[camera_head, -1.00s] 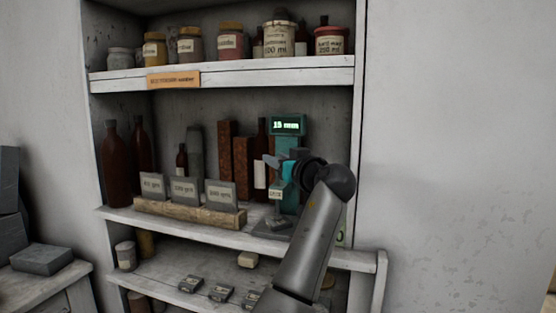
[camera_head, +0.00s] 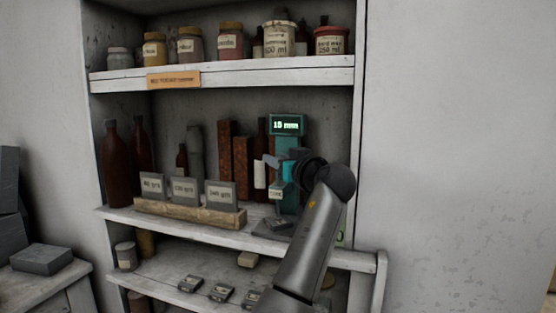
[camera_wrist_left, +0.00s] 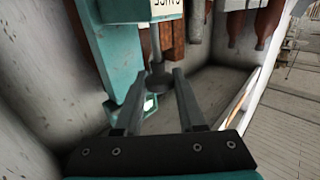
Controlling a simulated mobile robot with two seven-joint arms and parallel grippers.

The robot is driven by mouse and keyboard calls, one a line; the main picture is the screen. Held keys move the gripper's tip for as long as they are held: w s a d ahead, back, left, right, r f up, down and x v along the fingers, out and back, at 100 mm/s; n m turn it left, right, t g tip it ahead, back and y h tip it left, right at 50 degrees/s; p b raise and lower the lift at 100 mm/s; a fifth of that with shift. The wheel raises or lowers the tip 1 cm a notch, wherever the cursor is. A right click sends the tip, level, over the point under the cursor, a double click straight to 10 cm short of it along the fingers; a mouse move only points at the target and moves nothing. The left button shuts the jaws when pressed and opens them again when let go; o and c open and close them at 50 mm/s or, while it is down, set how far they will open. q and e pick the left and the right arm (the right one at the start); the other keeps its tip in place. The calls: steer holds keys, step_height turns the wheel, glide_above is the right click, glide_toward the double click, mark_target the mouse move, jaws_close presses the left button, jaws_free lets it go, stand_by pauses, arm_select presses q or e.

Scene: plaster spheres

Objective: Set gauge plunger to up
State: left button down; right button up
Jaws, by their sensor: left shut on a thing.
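The gauge (camera_head: 286,150) is a teal stand on the middle shelf. Its lit display (camera_head: 288,125) reads 15 mm. A small pale label (camera_head: 276,193) hangs at its front, low down. My left gripper (camera_head: 272,165) reaches the gauge's front from the right and partly hides it. In the left wrist view, the gauge appears inverted, and its plunger (camera_wrist_left: 158,78) is a grey stem with a dark round end. The left gripper's fingers (camera_wrist_left: 157,98) lie on both sides of it, shut on the plunger. The exact contact is hard to see. My right gripper is not in view.
Left of the gauge, a wooden block (camera_head: 190,213) holds grey labelled plates. Brown bottles (camera_head: 117,165) and reddish upright blocks (camera_head: 242,168) stand behind and left. Jars (camera_head: 279,39) line the upper shelf (camera_head: 220,75). Small labelled items (camera_head: 221,292) lie on the lower shelf.

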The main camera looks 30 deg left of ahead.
arm_select(q)
step_height(320, 180, up, 3)
steer(key=shift+r+p, duration=0.1)
steer(key=shift+p, duration=0.5)
steer(key=c, duration=0.5)
jaws_free()
steer(key=shift+d, duration=0.1)
